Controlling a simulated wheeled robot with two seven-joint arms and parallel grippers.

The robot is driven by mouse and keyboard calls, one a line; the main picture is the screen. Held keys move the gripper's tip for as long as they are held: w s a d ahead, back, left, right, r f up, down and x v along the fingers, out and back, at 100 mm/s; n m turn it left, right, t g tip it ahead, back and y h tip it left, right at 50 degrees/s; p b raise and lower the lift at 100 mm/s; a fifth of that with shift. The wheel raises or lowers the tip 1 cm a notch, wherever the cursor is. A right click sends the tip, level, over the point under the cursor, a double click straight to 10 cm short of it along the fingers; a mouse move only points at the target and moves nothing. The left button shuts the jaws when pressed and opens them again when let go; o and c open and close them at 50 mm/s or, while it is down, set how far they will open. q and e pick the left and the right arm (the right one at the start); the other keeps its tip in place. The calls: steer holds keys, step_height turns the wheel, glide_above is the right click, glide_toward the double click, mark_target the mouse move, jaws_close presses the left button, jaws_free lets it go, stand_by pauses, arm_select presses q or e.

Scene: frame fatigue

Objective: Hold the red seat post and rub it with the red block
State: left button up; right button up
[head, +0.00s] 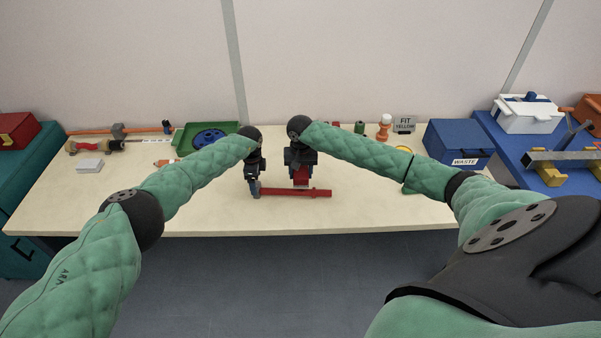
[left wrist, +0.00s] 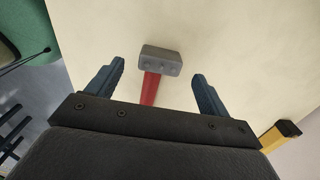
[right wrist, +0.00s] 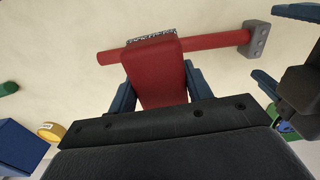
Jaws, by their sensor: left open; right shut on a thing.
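The red seat post (head: 316,193) lies across the table near its front edge, with a grey clamp head at its left end. The post also shows in the right wrist view (right wrist: 215,42), and its grey head shows in the left wrist view (left wrist: 162,60). My left gripper (head: 255,192) is open at the grey head, its fingers (left wrist: 158,85) spread on either side of the post. My right gripper (head: 300,183) is shut on the red block (right wrist: 155,75). The block is over the post's middle; whether they touch is unclear.
A blue waste box (head: 458,145) stands at the right, and a green tray (head: 188,138) with a blue disc lies at the back left. The front left and front right tabletop is clear.

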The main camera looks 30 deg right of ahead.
mark_target(292, 191)
arm_select(q)
steer(key=shift+w+f+b, duration=0.1)
steer(key=shift+f+b, duration=1.45)
steer(key=shift+f, duration=0.85)
arm_select(e)
steer(key=shift+f, duration=1.9)
steer(key=shift+w, duration=0.1)
arm_select(q)
steer(key=shift+c, duration=0.4)
steer(key=c, duration=1.3)
steer(key=o, duration=1.4)
steer(key=shift+r, duration=0.1)
arm_select(e)
steer(key=shift+r, duration=0.1)
